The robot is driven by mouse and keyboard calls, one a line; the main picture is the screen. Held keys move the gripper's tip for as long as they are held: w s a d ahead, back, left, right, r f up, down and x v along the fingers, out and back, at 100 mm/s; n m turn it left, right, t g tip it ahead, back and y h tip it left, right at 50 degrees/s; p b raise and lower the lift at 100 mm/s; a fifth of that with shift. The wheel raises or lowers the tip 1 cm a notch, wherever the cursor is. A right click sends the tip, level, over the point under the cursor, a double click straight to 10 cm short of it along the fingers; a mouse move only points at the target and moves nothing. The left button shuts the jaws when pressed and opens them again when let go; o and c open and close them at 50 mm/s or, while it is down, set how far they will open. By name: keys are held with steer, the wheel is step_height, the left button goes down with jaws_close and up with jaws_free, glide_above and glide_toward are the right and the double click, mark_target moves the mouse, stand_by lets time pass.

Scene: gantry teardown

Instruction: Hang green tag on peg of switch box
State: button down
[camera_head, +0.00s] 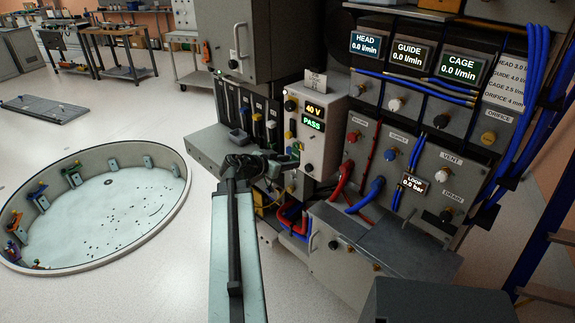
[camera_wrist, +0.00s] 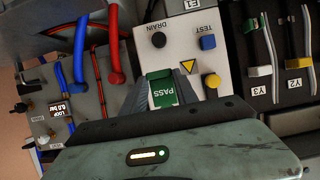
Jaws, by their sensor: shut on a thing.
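My gripper (camera_wrist: 162,92) is shut on the green tag (camera_wrist: 162,88), which reads PASS upside down in the wrist view. The dark fingers flank the tag. The tag shows as a small green patch in the head view (camera_head: 297,148). The pale switch box (camera_head: 322,148) stands just beyond my gripper (camera_head: 284,160), with lit 40 V and PASS displays. In the wrist view its face (camera_wrist: 184,59) has a black knob, a blue button and a yellow button. The tag is in front of this face; I cannot tell if they touch. I cannot make out the peg.
Red hoses (camera_head: 342,178) and blue hoses (camera_head: 374,192) run beside the box on the right. A grey block (camera_head: 214,147) and dark modules with levers (camera_head: 256,122) stand left. A round pit (camera_head: 100,210) lies in the floor further left.

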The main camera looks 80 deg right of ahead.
mark_target(296, 156)
steer(key=shift+s+d, duration=0.85)
steer(key=shift+d, duration=0.25)
steer(key=shift+s+d, duration=0.85)
steer(key=shift+d, duration=0.25)
steer(key=shift+s+d, duration=0.15)
steer(key=shift+d, duration=0.1)
steer(key=shift+s+d, duration=0.2)
steer(key=shift+d, duration=0.1)
steer(key=shift+s+d, duration=0.1)
steer(key=shift+d, duration=0.05)
steer(key=shift+s+d, duration=0.3)
steer(key=shift+d, duration=0.15)
steer(key=c, duration=0.9)
jaws_free()
